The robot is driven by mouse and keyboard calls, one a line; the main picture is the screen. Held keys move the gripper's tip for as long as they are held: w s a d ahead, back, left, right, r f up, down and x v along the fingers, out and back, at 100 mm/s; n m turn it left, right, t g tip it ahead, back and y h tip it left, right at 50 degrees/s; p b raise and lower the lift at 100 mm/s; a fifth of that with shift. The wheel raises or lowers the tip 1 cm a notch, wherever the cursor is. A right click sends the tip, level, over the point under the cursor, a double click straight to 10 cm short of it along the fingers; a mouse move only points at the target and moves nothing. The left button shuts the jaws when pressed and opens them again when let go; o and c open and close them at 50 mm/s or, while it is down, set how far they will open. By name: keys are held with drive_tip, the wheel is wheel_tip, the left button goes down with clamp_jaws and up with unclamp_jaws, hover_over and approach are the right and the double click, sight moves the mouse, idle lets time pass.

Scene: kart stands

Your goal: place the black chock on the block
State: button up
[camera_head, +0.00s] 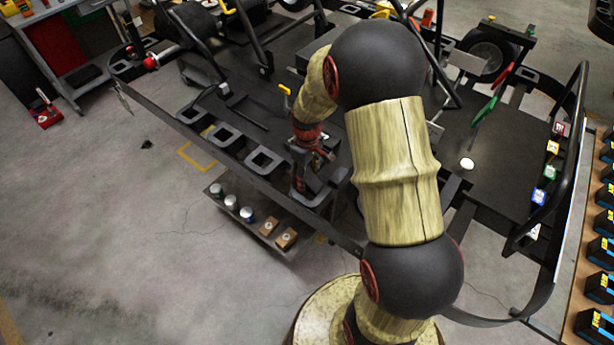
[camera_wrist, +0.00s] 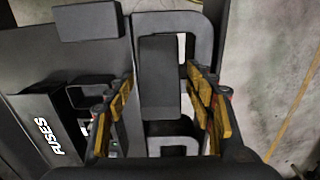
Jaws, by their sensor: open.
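In the wrist view, a long black chock (camera_wrist: 160,72) lies between the two yellow-padded fingers of my gripper (camera_wrist: 161,108). It seems to rest on a grey hollow block (camera_wrist: 198,38), whose frame shows around its upper end. My gripper is open, with a gap visible on each side of the chock. In the head view, my gripper (camera_head: 304,172) points down at the rail with the hollow blocks, and my arm partly covers it. The chock cannot be made out clearly there. Which block the task means cannot be told.
More hollow blocks (camera_head: 224,136) sit in a row on the dark rail at left. A box marked FUSES (camera_wrist: 40,128) and a dark box (camera_wrist: 88,21) lie left of my gripper. A low shelf (camera_head: 240,222) holds cans and small boxes. The floor at left is mostly clear.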

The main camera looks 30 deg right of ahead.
wheel_tip(320, 180, up, 12)
drive_tip(key=r+p, duration=0.1)
drive_tip(key=p, duration=0.2)
wheel_tip(320, 180, up, 13)
drive_tip(key=m+t, duration=0.2)
drive_tip(key=t, duration=0.1)
hover_over(307, 175)
drive_tip(key=s+a, duration=0.7)
drive_tip(key=a, duration=0.1)
drive_tip(key=s+a+r+m+t, duration=0.1)
drive_tip(key=s+a+r, duration=0.2)
drive_tip(key=s, duration=0.3)
drive_tip(key=s+a+r+m+t, duration=0.1)
drive_tip(key=s+a+r, duration=0.2)
drive_tip(key=s, duration=0.4)
drive_tip(key=shift+a+t, duration=0.15)
drive_tip(key=shift+t, duration=0.15)
drive_tip(key=shift+r, duration=0.1)
